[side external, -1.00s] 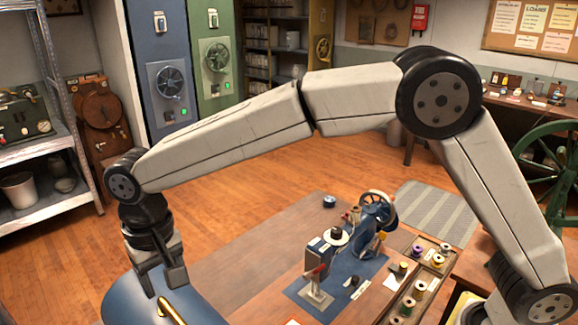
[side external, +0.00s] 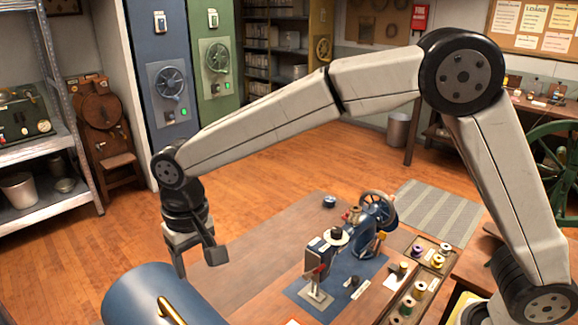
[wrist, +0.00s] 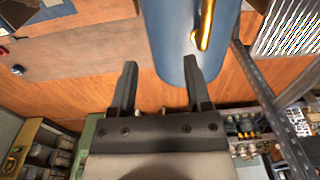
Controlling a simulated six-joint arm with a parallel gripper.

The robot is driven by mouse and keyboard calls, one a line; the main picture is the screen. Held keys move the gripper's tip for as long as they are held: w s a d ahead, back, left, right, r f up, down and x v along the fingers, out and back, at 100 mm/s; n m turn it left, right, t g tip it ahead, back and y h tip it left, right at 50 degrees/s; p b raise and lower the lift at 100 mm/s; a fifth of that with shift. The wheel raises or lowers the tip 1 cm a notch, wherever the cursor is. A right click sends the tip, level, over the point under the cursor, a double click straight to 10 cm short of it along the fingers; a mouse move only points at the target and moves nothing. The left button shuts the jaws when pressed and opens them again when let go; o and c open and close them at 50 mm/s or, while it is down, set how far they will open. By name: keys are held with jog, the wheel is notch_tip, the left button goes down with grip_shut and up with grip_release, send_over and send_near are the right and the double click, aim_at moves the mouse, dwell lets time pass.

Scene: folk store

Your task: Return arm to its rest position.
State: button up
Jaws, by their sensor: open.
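My gripper (side external: 195,262) hangs at the left end of my arm in the side view, pointing down, above and behind the rounded blue object with a gold handle (side external: 150,300). Its jaws are apart and nothing is between them. In the wrist view, my gripper's two dark fingers (wrist: 158,82) are spread with a clear gap. The blue object (wrist: 180,40) shows beyond the fingertips, apart from them as far as I can tell.
A worktable (side external: 245,275) holds a blue hand-cranked machine (side external: 365,235) on a blue mat and a wooden tray of thread spools (side external: 415,300). Metal shelving (side external: 50,210) stands at the left. The floor (side external: 250,165) behind the table is open.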

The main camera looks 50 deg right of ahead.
jog(key=s+d+f, duration=0.2)
jog(key=s+d, duration=0.2)
jog(key=d, duration=0.4)
jog(key=s+d+f+t, duration=0.1)
jog(key=s+d+f, duration=0.2)
jog(key=d, duration=0.6)
jog(key=s+d+f+t, duration=0.1)
jog(key=s+d+f, duration=0.2)
jog(key=s+d, duration=0.4)
jog(key=shift+s+d, duration=0.25)
jog(key=shift+d, duration=0.6)
